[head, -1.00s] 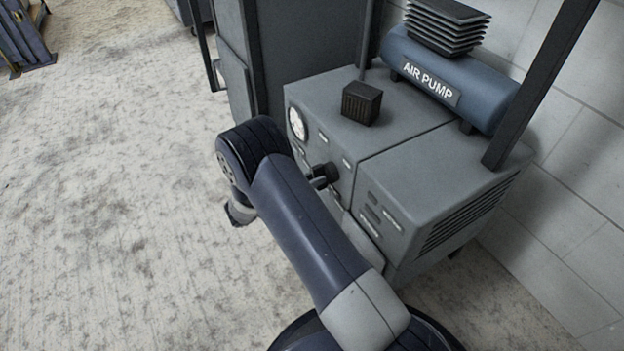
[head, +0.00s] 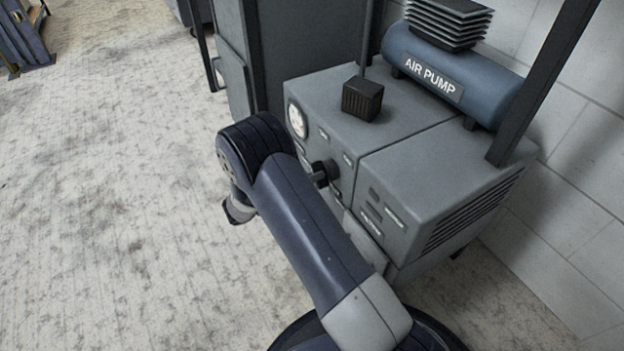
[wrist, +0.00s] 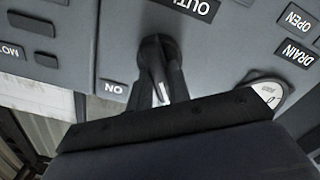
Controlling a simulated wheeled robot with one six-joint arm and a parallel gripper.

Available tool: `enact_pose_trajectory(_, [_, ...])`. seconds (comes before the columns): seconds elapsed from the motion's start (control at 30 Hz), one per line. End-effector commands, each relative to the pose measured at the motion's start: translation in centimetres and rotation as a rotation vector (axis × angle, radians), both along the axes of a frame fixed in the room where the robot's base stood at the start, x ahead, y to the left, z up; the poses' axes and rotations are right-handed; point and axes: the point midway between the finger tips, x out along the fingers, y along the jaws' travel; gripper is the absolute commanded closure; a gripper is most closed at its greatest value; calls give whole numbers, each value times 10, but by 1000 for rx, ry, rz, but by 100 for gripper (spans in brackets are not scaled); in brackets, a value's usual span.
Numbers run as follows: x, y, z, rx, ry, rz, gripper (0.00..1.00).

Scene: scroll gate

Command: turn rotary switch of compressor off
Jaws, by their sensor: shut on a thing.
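The compressor (head: 405,145) is a grey cabinet with a blue "AIR PUMP" tank (head: 450,85) on top. Its black rotary switch (head: 325,172) sits on the front panel, partly behind my arm in the head view. In the wrist view, which shows the panel upside down, the switch (wrist: 150,55) is dark, with a pale mark near its lower end and an "ON" label (wrist: 113,88) beside it. My gripper (wrist: 172,95) reaches the switch and is shut on it. The broad dark gripper body fills the bottom of the wrist view and hides part of the grip.
A round gauge (head: 297,121) is on the panel's left; part of a dial (wrist: 268,94) shows in the wrist view. A dark post (head: 540,85) stands at the right and a tall cabinet (head: 300,50) behind. The floor at left is open.

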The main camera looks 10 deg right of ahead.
Motion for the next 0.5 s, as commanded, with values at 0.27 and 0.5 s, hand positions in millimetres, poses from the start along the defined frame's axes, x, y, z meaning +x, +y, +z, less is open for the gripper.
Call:
enact_pose_trajectory(0.27, [0, 0, 0, -1, 6, 1, 100])
enact_pose_trajectory(0.5, [0, 0, 0, -1, 5, 1, 63])
